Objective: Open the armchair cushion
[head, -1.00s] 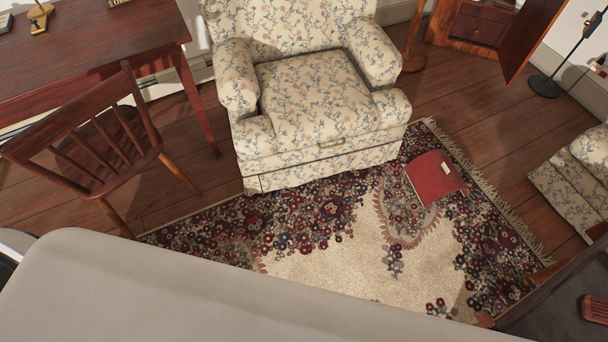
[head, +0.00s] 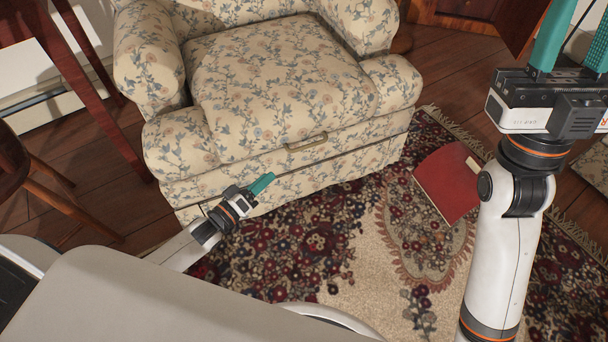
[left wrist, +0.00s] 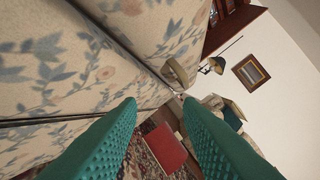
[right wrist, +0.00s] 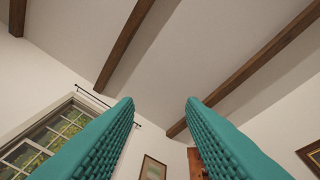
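The floral armchair (head: 270,90) stands ahead, its seat cushion (head: 270,75) on top and a handle (head: 306,142) on its front panel. The handle also shows in the left wrist view (left wrist: 174,72), beyond the fingertips. My left gripper (head: 262,184) is low in front of the chair's front panel, left of the handle and apart from it. Its teal fingers are apart and empty in the left wrist view (left wrist: 160,105). My right gripper (head: 574,40) is raised at the right, fingers pointing up. Its fingers are apart and empty in the right wrist view (right wrist: 160,102).
A red book (head: 447,183) lies on the patterned rug (head: 345,235) right of the chair. A wooden chair (head: 40,190) and a table leg (head: 75,80) are at the left. A wooden cabinet (head: 465,12) stands behind at the right.

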